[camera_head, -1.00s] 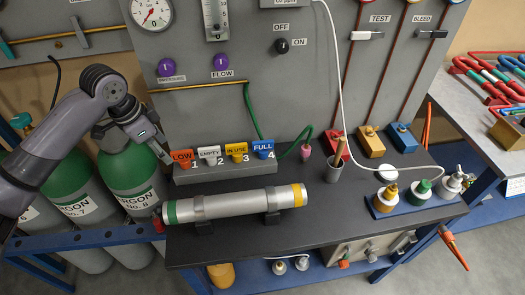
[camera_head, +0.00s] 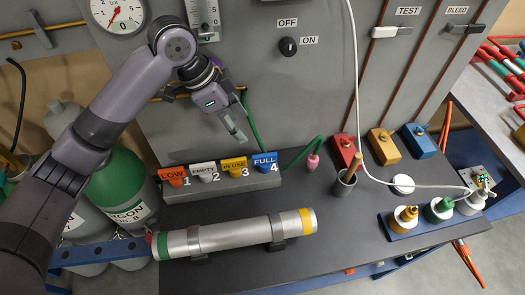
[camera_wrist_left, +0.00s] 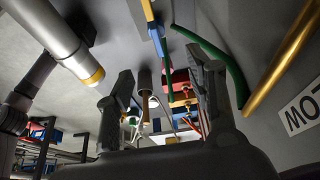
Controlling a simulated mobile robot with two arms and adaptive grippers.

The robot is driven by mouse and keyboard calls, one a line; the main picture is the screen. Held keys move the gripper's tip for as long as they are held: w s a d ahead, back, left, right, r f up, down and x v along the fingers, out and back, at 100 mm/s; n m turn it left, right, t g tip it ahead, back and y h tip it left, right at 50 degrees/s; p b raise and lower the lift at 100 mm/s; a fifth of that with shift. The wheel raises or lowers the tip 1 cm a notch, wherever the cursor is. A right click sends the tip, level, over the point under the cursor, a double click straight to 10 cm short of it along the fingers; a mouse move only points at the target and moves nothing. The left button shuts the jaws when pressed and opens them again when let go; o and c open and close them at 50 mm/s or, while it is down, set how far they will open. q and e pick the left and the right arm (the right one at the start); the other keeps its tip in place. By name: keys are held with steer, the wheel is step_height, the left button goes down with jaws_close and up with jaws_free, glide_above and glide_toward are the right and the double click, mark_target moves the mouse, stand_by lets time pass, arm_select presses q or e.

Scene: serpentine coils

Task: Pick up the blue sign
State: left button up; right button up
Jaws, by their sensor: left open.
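The blue sign (camera_head: 265,161), lettered FULL, stands upright at place 4, the right end of a grey rack (camera_head: 225,190). In the left wrist view the blue sign (camera_wrist_left: 156,34) shows nearly edge-on at the top, beyond my fingertips. My left gripper (camera_head: 238,136) is above and slightly left of the blue sign, over the yellow sign's side of the rack. It is tilted downward, apart from the sign. In the left wrist view the gripper (camera_wrist_left: 160,82) has its fingers spread with nothing held between them. My right gripper is not in view.
Yellow IN USE (camera_head: 234,166), white EMPTY (camera_head: 203,171) and red LOW (camera_head: 173,175) signs stand left of the blue one. A green hose (camera_head: 300,158) runs close behind and right. A grey cylinder (camera_head: 235,235) lies in front. The upright panel (camera_head: 320,90) stands behind.

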arm_select(q)
steer(key=p, duration=0.1)
glide_toward(261, 156)
steer(key=x, duration=0.6)
steer(key=shift+p, duration=0.35)
steer(key=shift+w+d+f, duration=0.1)
steer(key=shift+d+f, duration=0.2)
steer(key=shift+f, duration=0.55)
steer(key=p+x, duration=0.1)
steer(key=x, duration=0.3)
steer(key=shift+f+p, duration=0.2)
steer(key=shift+p, duration=0.15)
steer(key=shift+d+f, duration=0.15)
steer(key=shift+f, duration=0.1)
steer(key=c, duration=0.9)
jaws_close()
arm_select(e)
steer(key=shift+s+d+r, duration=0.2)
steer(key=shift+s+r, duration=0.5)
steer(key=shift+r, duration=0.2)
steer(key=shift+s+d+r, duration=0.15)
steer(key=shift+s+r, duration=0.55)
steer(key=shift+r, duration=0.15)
